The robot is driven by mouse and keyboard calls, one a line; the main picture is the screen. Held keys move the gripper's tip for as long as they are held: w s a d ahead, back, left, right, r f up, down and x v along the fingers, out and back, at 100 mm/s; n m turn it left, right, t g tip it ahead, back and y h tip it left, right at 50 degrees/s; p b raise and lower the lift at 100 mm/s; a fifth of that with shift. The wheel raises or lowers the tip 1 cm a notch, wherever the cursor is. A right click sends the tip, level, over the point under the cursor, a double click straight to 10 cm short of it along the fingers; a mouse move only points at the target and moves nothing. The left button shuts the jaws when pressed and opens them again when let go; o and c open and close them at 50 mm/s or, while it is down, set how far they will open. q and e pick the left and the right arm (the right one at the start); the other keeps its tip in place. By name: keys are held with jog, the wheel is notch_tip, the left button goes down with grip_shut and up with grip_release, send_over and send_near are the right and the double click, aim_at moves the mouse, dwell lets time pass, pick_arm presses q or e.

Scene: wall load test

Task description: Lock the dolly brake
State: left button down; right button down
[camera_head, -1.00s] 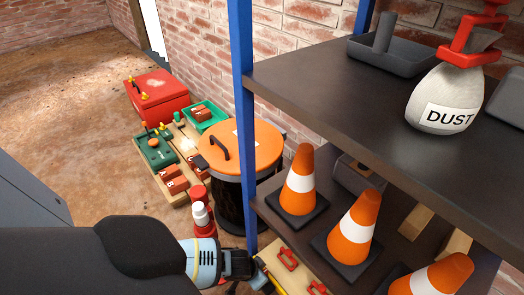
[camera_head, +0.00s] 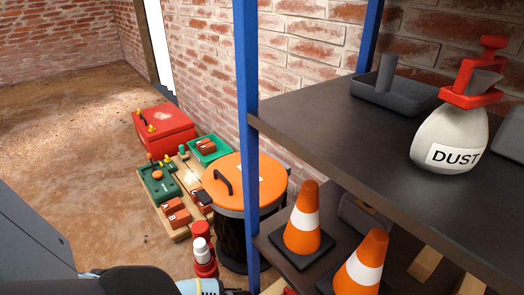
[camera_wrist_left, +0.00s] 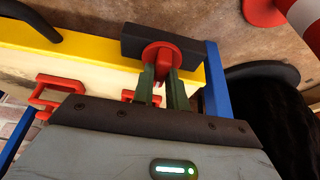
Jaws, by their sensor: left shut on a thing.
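My left gripper (camera_wrist_left: 159,78) has its two green fingers closed around a red lever piece (camera_wrist_left: 160,56) in the left wrist view. The red piece sits on a black block (camera_wrist_left: 190,47) at the end of a cream board with a yellow edge (camera_wrist_left: 85,50). I take this to be the dolly and its brake, but cannot be sure. Whether the brake is locked cannot be seen. In the head view only a part of my left forearm shows at the bottom edge; the fingers are out of sight. My right gripper is in neither view.
A blue post (camera_head: 246,130) stands beside an orange-lidded barrel (camera_head: 255,175). Orange cones (camera_head: 303,222) and a DUST bag (camera_head: 452,140) stand on the dark shelves. A red box (camera_head: 165,132) and a pallet lie behind. Red handles (camera_wrist_left: 55,92) show on the board.

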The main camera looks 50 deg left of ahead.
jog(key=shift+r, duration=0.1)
pick_arm(q)
jog(key=n+y+p, duration=0.1)
jog(key=n, duration=0.2)
jog(key=shift+d+p, duration=0.2)
jog(key=shift+p, duration=0.15)
jog(key=n+y, duration=0.1)
jog(key=n, duration=0.1)
jog(key=shift+d+n+g, duration=0.1)
jog(key=shift+n+g, duration=0.2)
jog(key=n+y, duration=0.1)
jog(key=n, duration=0.2)
jog(key=shift+f+n+g, duration=0.1)
jog(key=shift+n+g, duration=0.2)
jog(key=shift+g, duration=0.1)
jog(key=shift+w+n+y, duration=0.1)
jog(key=shift+n+y, duration=0.2)
jog(key=shift+n, duration=0.2)
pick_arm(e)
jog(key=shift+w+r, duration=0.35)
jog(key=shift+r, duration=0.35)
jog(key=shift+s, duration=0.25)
pick_arm(q)
jog(key=c, duration=1.4)
grip_release()
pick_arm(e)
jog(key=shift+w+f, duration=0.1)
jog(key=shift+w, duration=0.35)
